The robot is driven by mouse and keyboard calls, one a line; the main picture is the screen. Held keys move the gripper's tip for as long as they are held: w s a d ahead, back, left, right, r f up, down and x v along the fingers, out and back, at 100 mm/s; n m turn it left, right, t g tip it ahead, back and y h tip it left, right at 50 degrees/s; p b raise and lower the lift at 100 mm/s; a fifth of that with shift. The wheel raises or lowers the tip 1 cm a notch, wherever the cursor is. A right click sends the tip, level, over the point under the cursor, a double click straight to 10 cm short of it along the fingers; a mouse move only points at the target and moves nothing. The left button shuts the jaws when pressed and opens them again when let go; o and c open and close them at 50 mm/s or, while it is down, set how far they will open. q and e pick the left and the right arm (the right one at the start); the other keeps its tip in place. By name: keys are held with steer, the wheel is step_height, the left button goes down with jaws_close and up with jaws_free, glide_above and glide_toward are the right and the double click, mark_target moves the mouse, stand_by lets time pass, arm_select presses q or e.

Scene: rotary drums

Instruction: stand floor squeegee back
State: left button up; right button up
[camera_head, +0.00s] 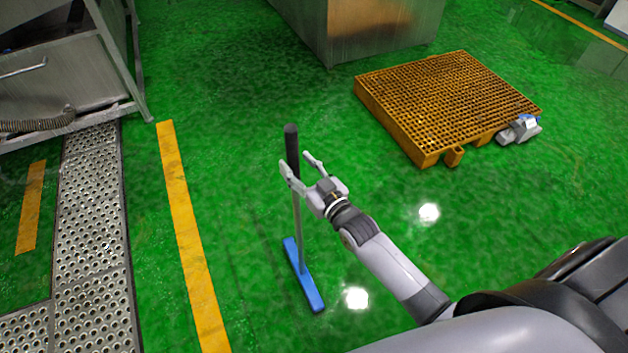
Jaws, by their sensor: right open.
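The floor squeegee (297,215) stands upright on the green floor in the head view. It has a blue head (304,276) at the bottom, a grey pole and a black grip (291,150) at the top. My right gripper (299,165) is open, with its fingers on either side of the pole near the lower end of the black grip. I cannot tell whether either finger touches it. My left gripper is not in view.
An orange grated pallet (440,100) lies at the upper right, with a small grey and blue item (519,130) at its corner. Metal machines (355,30) stand at the back and left. A perforated metal drain cover (92,220) and yellow floor line (190,240) run on the left.

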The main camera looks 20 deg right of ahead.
steer(key=v, duration=1)
steer(key=s+d+f+g+h, duration=0.1)
steer(key=s+f+g, duration=0.35)
steer(key=f, duration=0.95)
steer(key=s+d+f+g+h, duration=0.25)
steer(key=s+f, duration=0.25)
steer(key=f, duration=1)
steer(key=s+f+g, duration=0.4)
steer(key=s+f, duration=0.5)
steer(key=s, duration=0.5)
steer(key=s+f+g, duration=0.5)
steer(key=s+f, duration=0.4)
steer(key=s, duration=0.6)
steer(key=shift+s+f+g, duration=0.15)
steer(key=shift+f+g, duration=0.15)
steer(key=shift+h, duration=0.25)
steer(key=shift+r+p, duration=0.8)
steer(key=shift+r, duration=0.1)
